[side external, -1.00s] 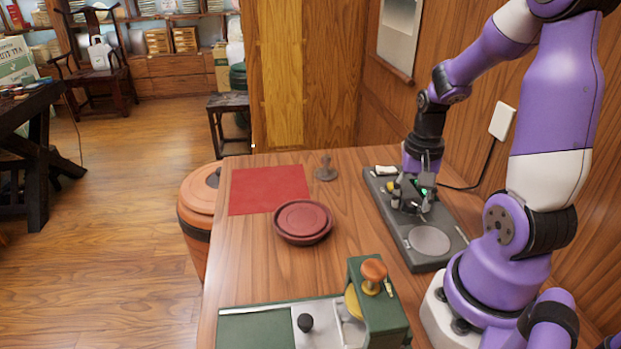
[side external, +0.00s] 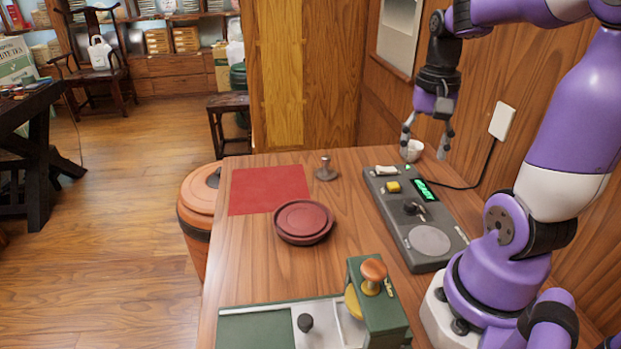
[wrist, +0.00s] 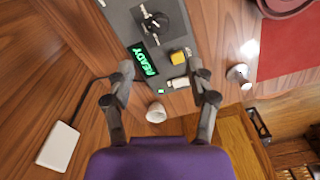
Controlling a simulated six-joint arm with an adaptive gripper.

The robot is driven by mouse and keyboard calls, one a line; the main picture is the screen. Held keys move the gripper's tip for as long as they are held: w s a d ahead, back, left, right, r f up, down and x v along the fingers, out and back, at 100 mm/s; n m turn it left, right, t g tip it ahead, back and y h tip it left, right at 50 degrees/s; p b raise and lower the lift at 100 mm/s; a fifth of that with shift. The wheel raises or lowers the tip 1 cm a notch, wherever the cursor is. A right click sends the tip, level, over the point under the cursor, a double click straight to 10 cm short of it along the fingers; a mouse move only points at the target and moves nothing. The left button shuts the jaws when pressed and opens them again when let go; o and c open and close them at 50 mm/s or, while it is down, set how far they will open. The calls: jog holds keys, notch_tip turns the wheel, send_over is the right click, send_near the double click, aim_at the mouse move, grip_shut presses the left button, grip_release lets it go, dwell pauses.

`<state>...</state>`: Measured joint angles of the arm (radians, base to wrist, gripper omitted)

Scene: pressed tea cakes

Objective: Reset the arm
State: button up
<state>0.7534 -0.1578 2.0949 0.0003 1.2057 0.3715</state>
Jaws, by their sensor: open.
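My gripper (side external: 427,132) is open and empty. In the side external view it hangs above the back of the table, fingers pointing down, above the far end of the grey control device (side external: 452,228). In the wrist view the two fingers of my gripper (wrist: 160,80) are spread apart with nothing between them. The device's green display (wrist: 144,61) reads READY. The device also has a yellow button (side external: 393,187), a black knob (side external: 411,208) and a round grey plate (side external: 430,240).
A white cup (side external: 411,150) stands behind the device. A red-brown round dish (side external: 303,222), a red mat (side external: 268,190) and a metal stamp-like object (side external: 326,168) lie to the left. A green press (side external: 378,308) stands in front. The wooden wall with a white box (side external: 502,121) is close on the right.

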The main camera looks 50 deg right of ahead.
jog(key=shift+r, duration=0.25)
